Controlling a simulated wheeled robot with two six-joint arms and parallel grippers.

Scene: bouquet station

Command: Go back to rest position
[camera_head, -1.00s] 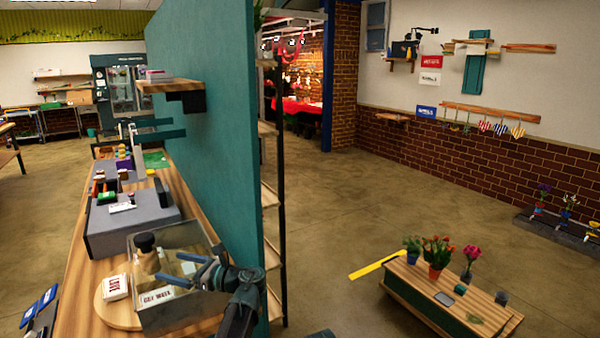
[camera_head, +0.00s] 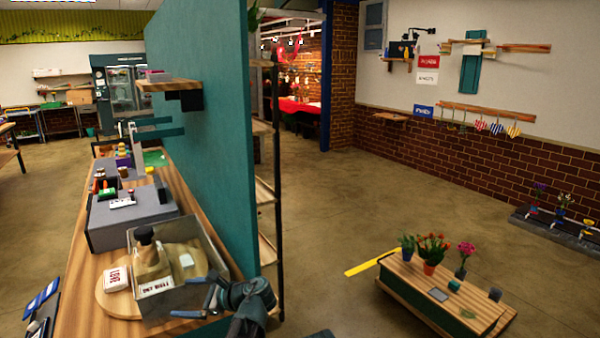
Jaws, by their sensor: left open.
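My left gripper (camera_head: 193,303) shows in the head view at the front right end of the wooden counter (camera_head: 75,310). Its two blue fingers are apart, with nothing seen between them. They are in front of the lower right part of a clear-sided box (camera_head: 205,240). I cannot tell whether they touch it. My left arm comes in from the bottom, beside the teal partition. My right gripper is not in view.
The box holds a dark-topped stamp (camera_head: 145,237) and a "GET WELL" card (camera_head: 157,286). A "LOVE" block (camera_head: 117,279) lies on a round board (camera_head: 103,300). A teal partition (camera_head: 205,130) bounds the counter.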

